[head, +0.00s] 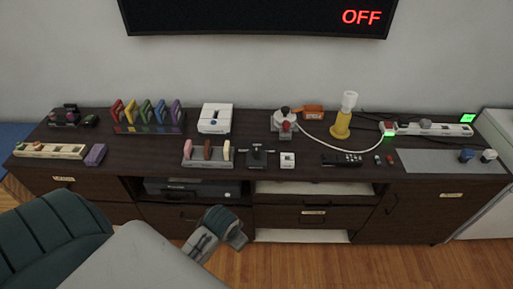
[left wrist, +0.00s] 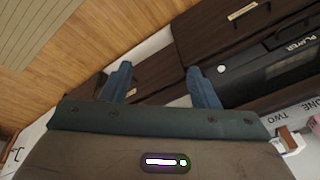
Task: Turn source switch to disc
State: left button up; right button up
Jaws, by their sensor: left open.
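I cannot tell for sure which control is the source switch. A small black unit with a raised lever (head: 257,155) stands mid-cabinet, beside a small white box with a dark mark (head: 288,160). No lettering on either is readable. The wall screen (head: 260,14) shows red "OFF". My left gripper (head: 226,225) is in front of the cabinet, below its top and apart from these controls. In the left wrist view its two blue fingers (left wrist: 160,85) are spread with nothing between them. My right gripper is not in view.
A black device marked "PLAYER" (left wrist: 285,65) sits in the cabinet's open bay. On the top (head: 350,145) are a white box (head: 215,118), a coloured rack (head: 148,120), a yellow lamp-like object (head: 344,115), a remote (head: 341,159) and a power strip (head: 432,128). Wooden floor lies in front.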

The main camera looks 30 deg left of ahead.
pick_arm(q)
jog(key=w+a+r+g, duration=0.1)
jog(key=w+a+r, duration=0.15)
jog(key=w, duration=0.55)
jog(key=w+a+r+m, duration=0.1)
jog(key=w+a, duration=0.2)
jog(key=w, duration=0.4)
jog(key=w+a+r+g, duration=0.1)
jog(key=w+a+r, duration=0.1)
jog(key=w, duration=0.6)
jog(key=h, duration=0.1)
send_near(256, 151)
jog(key=shift+g, duration=0.4)
jog(key=f, duration=0.2)
jog(key=f+p, duration=0.1)
jog(key=f, duration=0.2)
jog(key=w+f+p, duration=0.1)
jog(key=f, duration=0.2)
jog(key=shift+f, duration=0.25)
jog(key=c, duration=1)
